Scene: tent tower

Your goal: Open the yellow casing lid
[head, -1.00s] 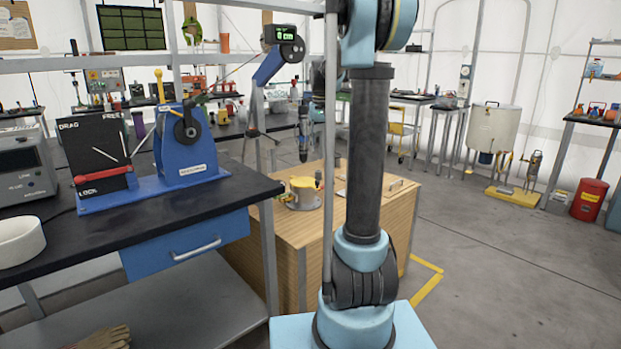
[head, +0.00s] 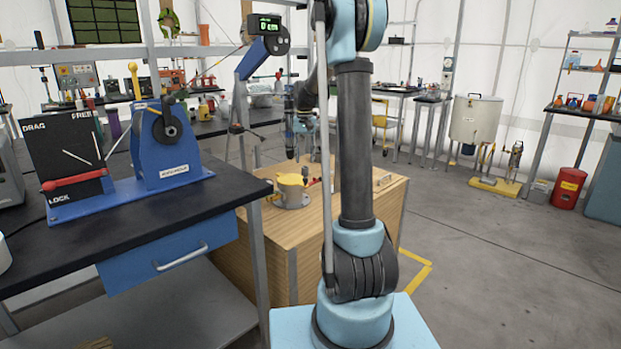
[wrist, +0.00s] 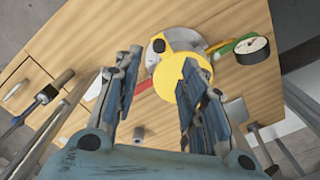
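The yellow casing lid (head: 290,179) sits on top of a small round grey casing (head: 292,198) on the wooden bench. In the wrist view, a round yellow disc (wrist: 187,72) and a grey-and-yellow part behind it (wrist: 178,40) show ahead of the fingers. I cannot tell how these parts are joined. My gripper (wrist: 162,62) is open, with its blue-grey fingers spread apart. The right finger overlaps the disc's lower edge in view; I cannot tell whether it touches.
The wooden bench (head: 230,270) also bears a round black-rimmed gauge (wrist: 252,50), a green piece and small tools. A dark-topped table (head: 130,215) with a blue winch device (head: 172,150) stands at the left. Open floor (head: 490,270) lies to the right.

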